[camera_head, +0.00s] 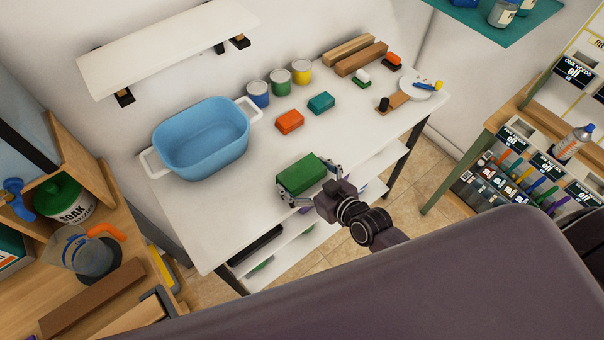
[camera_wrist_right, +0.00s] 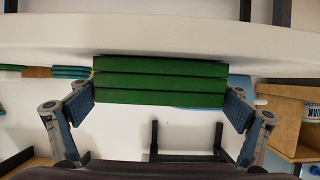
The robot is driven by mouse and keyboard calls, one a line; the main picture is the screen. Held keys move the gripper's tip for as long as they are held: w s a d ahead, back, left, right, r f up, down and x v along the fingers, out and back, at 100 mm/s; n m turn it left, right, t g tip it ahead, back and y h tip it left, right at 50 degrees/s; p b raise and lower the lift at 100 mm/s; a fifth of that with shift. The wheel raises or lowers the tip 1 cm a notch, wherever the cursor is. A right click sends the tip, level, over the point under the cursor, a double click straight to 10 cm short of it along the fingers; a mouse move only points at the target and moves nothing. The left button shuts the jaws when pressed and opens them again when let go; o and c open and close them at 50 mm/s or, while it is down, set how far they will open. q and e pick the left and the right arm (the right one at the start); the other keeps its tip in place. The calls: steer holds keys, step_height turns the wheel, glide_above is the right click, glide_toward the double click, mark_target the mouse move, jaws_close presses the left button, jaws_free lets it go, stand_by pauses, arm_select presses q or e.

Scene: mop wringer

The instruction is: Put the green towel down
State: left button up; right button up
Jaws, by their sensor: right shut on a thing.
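The green towel (camera_head: 301,174) is a folded block at the front edge of the white table (camera_head: 215,233). My right gripper (camera_head: 308,190) is shut on it, with one finger at each end. In the right wrist view the towel (camera_wrist_right: 160,82) shows its stacked folds between the two fingers of my right gripper (camera_wrist_right: 162,98). The table edge lies just behind it there. I cannot tell whether the towel touches the tabletop or is held slightly above it. My left gripper is not in view.
A blue basin (camera_head: 203,138) stands at the table's left. An orange block (camera_head: 289,121) and a teal block (camera_head: 321,103) lie behind the towel, with several cans (camera_head: 280,82) at the back. The tabletop left of the towel is clear. A shelf (camera_head: 165,45) hangs above.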

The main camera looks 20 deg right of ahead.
steer(key=shift+f, duration=0.15)
steer(key=o, duration=0.9)
steer(key=shift+r, duration=0.2)
steer(key=shift+b+v, duration=0.65)
steer(key=shift+v, duration=5.45)
